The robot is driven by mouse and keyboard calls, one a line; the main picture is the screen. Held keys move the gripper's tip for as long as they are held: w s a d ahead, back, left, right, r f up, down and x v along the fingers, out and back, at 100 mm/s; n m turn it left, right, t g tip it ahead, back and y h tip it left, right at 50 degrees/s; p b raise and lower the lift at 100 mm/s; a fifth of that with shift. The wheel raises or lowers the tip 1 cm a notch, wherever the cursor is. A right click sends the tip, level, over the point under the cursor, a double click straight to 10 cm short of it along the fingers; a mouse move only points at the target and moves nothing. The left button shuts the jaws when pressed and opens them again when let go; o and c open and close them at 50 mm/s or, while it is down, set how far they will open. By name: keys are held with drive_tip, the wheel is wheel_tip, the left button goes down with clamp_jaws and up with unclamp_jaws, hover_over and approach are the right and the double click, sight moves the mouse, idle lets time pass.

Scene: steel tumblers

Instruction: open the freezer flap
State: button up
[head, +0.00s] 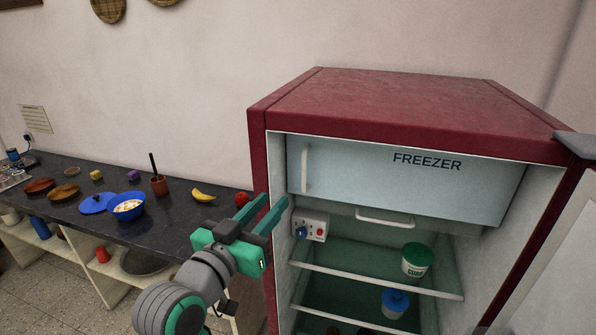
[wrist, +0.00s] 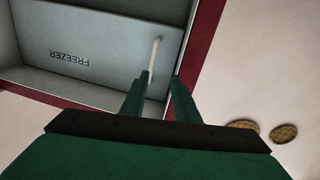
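The pale blue freezer flap (head: 430,185), lettered FREEZER, is shut across the top of the red fridge. Its white vertical handle (head: 305,170) is near its left edge. The flap also shows upside down in the wrist view (wrist: 95,55), with the handle (wrist: 155,52) just beyond my fingertips. My green gripper (head: 276,203) is open and empty, in front of the fridge's left side, lower and left of the handle. In the wrist view my gripper (wrist: 160,76) has its fingers apart, pointing toward the handle. I cannot tell the exact gap to it.
The fridge door (head: 550,265) stands open at the right. Below the flap are a small white tray handle (head: 385,219), a control box (head: 310,227) and shelves with a green-lidded tub (head: 415,260) and a blue-lidded jar (head: 395,302). A dark counter (head: 180,220) with dishes and fruit is at left.

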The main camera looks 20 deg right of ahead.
sight(303, 167)
drive_tip(key=shift+m+g+h, duration=0.3)
drive_tip(key=shift+m+g, duration=0.1)
drive_tip(key=shift+m, duration=0.2)
drive_tip(key=w+d+r, duration=0.1)
drive_tip(key=w+d, duration=0.1)
drive_tip(key=w+d+r, duration=0.1)
drive_tip(key=w+d, duration=0.1)
drive_tip(key=d, duration=0.1)
drive_tip(key=w+d+r, duration=0.1)
drive_tip(key=w+d, duration=0.1)
drive_tip(key=d, duration=0.1)
drive_tip(key=shift+w+d, duration=0.15)
drive_tip(key=shift+w, duration=0.15)
clamp_jaws()
